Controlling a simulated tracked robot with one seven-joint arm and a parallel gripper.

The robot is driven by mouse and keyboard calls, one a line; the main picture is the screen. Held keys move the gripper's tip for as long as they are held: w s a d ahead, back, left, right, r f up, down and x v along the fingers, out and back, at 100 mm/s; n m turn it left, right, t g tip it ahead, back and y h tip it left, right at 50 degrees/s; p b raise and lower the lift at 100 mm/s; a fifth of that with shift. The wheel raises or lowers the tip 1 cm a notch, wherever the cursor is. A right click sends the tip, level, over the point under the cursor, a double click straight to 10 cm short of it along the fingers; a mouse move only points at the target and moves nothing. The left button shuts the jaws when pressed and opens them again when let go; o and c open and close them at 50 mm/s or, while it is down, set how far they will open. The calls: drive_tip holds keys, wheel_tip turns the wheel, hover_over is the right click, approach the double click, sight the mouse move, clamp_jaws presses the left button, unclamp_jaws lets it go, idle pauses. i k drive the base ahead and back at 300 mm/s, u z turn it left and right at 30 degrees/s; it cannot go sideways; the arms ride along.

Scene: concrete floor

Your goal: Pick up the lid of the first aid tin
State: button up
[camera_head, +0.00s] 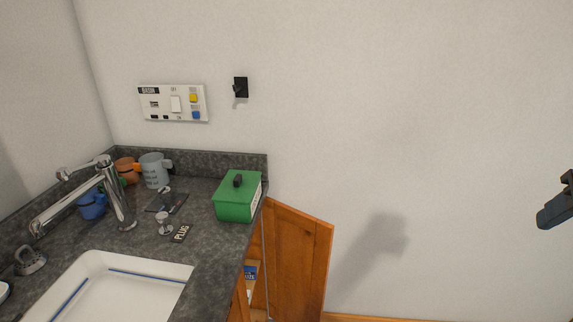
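The first aid tin (233,211) is a green box near the right end of the dark stone counter. Its green lid (231,187) is on it and carries a small black knob (238,181) on top. A dark part of my gripper (556,208) shows at the right edge of the view, far to the right of the tin and apart from it. Most of the gripper is cut off by the frame, so its fingers cannot be made out clearly.
A white sink (180,271) with a chrome tap (115,195) lies left of the tin. Mugs (153,170) stand behind the tap. A wooden cupboard door (298,255) hangs open below the counter's right end. A switch panel (173,103) and black hook (240,88) are on the wall.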

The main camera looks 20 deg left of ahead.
sight(239, 187)
drive_tip(key=u, duration=0.25)
drive_tip(key=i, duration=1.15)
drive_tip(key=u, duration=0.7)
drive_tip(key=k, duration=0.9)
drive_tip(key=u, duration=0.2)
drive_tip(key=i, duration=0.95)
drive_tip(key=z, duration=0.1)
